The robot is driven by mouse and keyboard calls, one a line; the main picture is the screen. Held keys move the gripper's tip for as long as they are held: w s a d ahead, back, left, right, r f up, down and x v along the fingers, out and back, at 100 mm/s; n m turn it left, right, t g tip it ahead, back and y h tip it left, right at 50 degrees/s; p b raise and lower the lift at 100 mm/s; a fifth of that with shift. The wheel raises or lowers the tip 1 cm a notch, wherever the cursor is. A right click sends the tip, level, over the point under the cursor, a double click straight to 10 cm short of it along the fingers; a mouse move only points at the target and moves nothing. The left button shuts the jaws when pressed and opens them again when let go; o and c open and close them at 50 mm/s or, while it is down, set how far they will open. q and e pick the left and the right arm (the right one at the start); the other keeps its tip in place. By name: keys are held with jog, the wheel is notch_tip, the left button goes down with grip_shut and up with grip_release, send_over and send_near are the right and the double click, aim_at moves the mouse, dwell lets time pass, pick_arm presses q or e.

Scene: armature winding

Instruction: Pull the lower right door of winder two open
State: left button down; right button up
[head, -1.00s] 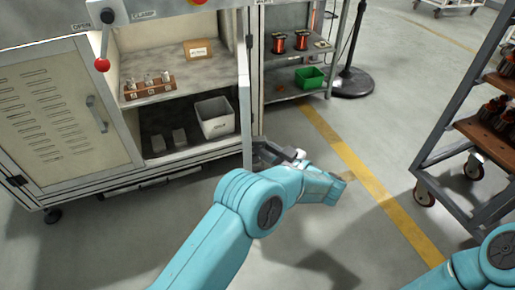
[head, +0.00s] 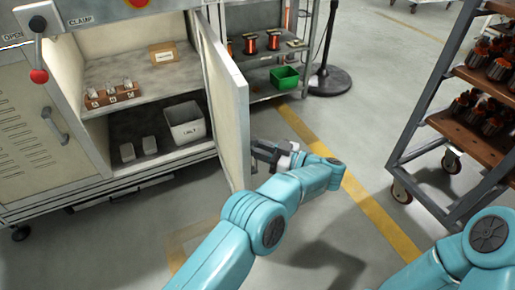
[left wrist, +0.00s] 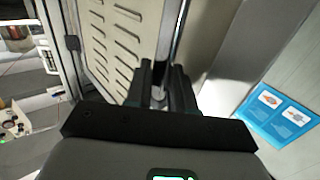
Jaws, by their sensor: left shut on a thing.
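The lower right door (head: 228,100) of the winder cabinet stands swung out, and the shelves behind it are exposed. Its inner face and edge show in the head view. My left gripper (head: 266,150) is at the door's outer side near its free edge. In the left wrist view, the left gripper (left wrist: 160,80) is shut on a vertical metal door handle (left wrist: 178,28) beside the slotted door panel (left wrist: 115,35).
Inside are a white bin (head: 185,122), a small block rack (head: 112,95) and a cardboard box (head: 164,52). The louvered left door (head: 30,140) is shut. A shelf with a green bin (head: 285,78) stands behind the open door. A wheeled rack (head: 430,150) stands right; floor between is clear.

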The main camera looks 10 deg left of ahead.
pick_arm(q)
jog(key=shift+w+a+r, duration=0.25)
jog(key=shift+w+r, duration=0.05)
jog(key=shift+w, duration=0.05)
jog(key=c, duration=1.1)
grip_release()
jog(key=shift+a, duration=0.1)
jog(key=shift+c, duration=0.2)
jog(key=shift+o, duration=0.7)
jog(key=shift+w+f, duration=0.1)
jog(key=shift+f, duration=0.05)
jog(key=shift+f, duration=0.1)
